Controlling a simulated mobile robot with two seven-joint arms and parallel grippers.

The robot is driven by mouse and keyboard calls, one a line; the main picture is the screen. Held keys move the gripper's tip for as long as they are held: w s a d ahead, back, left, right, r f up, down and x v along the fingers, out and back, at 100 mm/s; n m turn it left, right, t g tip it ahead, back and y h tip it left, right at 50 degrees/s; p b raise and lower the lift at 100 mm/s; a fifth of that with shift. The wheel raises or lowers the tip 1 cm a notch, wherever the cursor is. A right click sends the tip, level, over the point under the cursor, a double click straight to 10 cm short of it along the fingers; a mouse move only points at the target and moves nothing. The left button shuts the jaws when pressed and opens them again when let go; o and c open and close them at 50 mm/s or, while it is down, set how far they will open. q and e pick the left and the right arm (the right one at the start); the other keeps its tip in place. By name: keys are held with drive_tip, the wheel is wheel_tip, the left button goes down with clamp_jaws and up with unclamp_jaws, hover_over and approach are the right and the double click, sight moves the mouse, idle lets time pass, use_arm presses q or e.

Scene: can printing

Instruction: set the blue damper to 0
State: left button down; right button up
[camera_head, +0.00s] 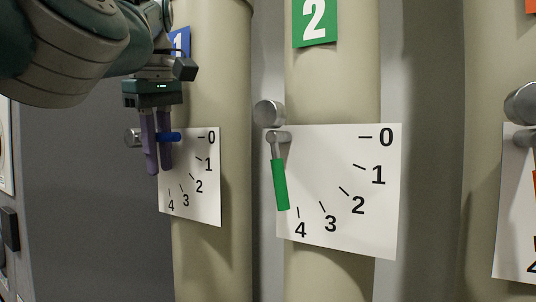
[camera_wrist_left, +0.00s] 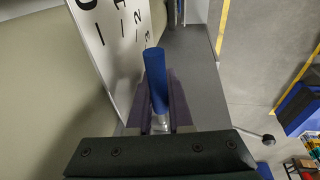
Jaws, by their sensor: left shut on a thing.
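The blue damper handle (camera_head: 175,137) lies about level in the head view, and its tip points toward the 0 mark on the left white scale plate (camera_head: 208,195). My left gripper (camera_head: 158,168) is shut on the handle, its two purple fingers hanging down across it. In the left wrist view the blue handle (camera_wrist_left: 156,75) stands between the purple fingers, with the scale plate (camera_wrist_left: 103,45) beside it. The fingers hide part of the handle in the head view. My right gripper is not in view.
A green damper handle (camera_head: 280,185) hangs down near 4 on the middle scale plate (camera_head: 330,235), under a green "2" label (camera_head: 314,22). Another scale plate (camera_head: 514,220) stands at the right edge. Beige pipes (camera_head: 345,85) stand behind the plates.

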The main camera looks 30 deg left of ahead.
use_arm(q)
drive_tip(key=c, duration=1.1)
unclamp_jaws()
drive_tip(key=shift+f, duration=0.1)
